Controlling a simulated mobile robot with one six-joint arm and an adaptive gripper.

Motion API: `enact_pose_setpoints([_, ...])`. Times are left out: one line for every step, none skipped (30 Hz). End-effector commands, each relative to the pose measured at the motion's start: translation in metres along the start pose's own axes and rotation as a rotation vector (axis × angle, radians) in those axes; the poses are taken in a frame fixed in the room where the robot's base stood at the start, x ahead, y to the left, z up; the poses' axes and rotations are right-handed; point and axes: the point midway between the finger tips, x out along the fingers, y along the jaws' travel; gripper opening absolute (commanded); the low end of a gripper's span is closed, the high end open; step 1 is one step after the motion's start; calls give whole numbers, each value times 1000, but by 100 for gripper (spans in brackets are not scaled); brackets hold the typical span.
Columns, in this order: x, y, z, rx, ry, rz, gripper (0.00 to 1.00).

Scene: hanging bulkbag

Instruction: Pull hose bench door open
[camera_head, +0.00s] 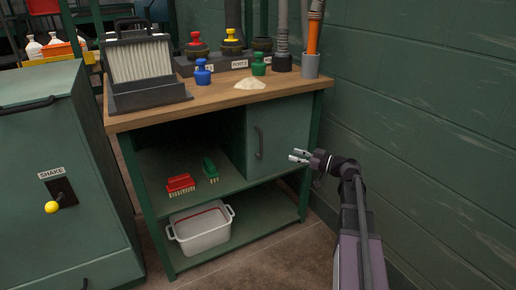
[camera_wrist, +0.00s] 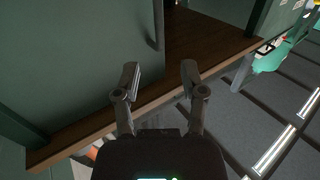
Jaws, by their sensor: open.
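The hose bench door (camera_head: 280,130) is a green panel at the right of the bench front, and it looks shut. Its dark upright bar handle (camera_head: 259,142) is near the door's left edge. My gripper (camera_head: 299,156) is in front of the door, to the right of the handle and slightly lower, with its fingers pointing left. In the wrist view, my gripper (camera_wrist: 160,78) has its two fingers apart with nothing between them. The handle (camera_wrist: 157,25) lies beyond the fingertips, apart from them, against the green door (camera_wrist: 60,60).
The wooden bench top (camera_head: 130,121) carries colored caps, a pale powder pile (camera_head: 250,83) and a filter (camera_head: 140,62). Red (camera_head: 180,184) and green (camera_head: 210,169) brushes lie on the shelf, above a white tub (camera_head: 203,238). A green block wall (camera_head: 430,100) is close on the right.

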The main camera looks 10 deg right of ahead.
Motion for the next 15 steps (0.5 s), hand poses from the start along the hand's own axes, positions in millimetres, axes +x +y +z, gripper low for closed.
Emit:
enact_pose_setpoints([0, 0, 0, 0, 0, 0, 54])
enact_pose_setpoints([0, 0, 0, 0, 0, 0, 54])
enact_pose_setpoints([1, 0, 0, 0, 0, 0, 54])
enact_pose_setpoints([2, 0, 0, 0, -1, -1, 54])
enact_pose_setpoints([3, 0, 0, 0, -1, -1, 54])
enact_pose_setpoints([4, 0, 0, 1, -1, -1, 54])
enact_pose_setpoints([6, 0, 0, 1, -1, -1, 54])
enact_pose_setpoints([7, 0, 0, 1, -1, -2, 54])
enact_pose_setpoints([10, 0, 0, 1, -1, -2, 54])
enact_pose_setpoints([12, 0, 0, 1, -1, -2, 54])
enact_pose_setpoints([14, 0, 0, 1, -1, -1, 54])
enact_pose_setpoints([18, 0, 0, 1, -1, -1, 54])
enact_pose_setpoints([21, 0, 0, 1, -1, -1, 54])
enact_pose_setpoints([25, 0, 0, 1, -1, -2, 54])
enact_pose_setpoints([30, 0, 0, 1, -1, -3, 54])
